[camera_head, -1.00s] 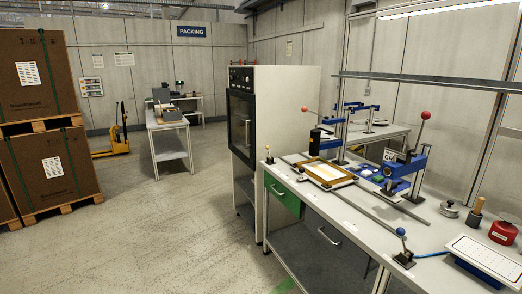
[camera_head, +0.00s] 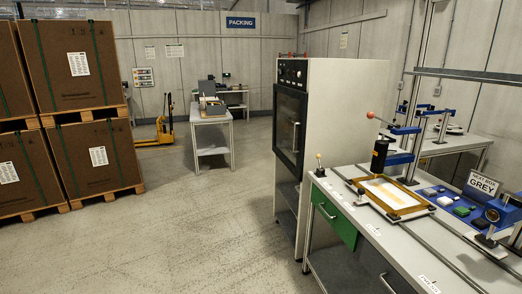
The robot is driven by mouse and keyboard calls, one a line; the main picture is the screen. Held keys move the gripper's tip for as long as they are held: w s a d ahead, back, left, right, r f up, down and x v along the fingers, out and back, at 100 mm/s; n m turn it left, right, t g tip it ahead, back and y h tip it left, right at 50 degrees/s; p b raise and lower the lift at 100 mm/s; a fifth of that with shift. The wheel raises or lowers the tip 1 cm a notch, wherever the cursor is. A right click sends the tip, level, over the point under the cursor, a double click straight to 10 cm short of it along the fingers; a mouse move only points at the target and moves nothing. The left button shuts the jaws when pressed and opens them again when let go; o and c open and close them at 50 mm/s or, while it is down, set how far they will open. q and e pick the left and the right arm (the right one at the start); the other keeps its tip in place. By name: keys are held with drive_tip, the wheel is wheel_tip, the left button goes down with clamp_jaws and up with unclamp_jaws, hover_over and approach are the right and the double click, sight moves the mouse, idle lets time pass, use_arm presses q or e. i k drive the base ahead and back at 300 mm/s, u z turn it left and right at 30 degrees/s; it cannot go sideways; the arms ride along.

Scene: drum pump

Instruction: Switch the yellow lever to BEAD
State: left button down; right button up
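A small lever with a pale yellowish knob (camera_head: 319,160) stands upright on the near left corner of the workbench (camera_head: 405,240). It looks like the yellow lever, but it is small, and I cannot read a BEAD marking beside it. White labels (camera_head: 372,230) sit along the bench's front edge, too small to read. Neither of my grippers is in view.
Boxes on pallets (camera_head: 95,155) stand left. The floor between is clear.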

sight(318, 156)
drive_tip(key=u, duration=0.25)
drive_tip(key=i, duration=1.2)
drive_tip(key=z, duration=0.5)
drive_tip(key=i, duration=0.8)
drive_tip(key=z, duration=1.3)
drive_tip(key=i, duration=0.45)
drive_tip(key=z, duration=0.5)
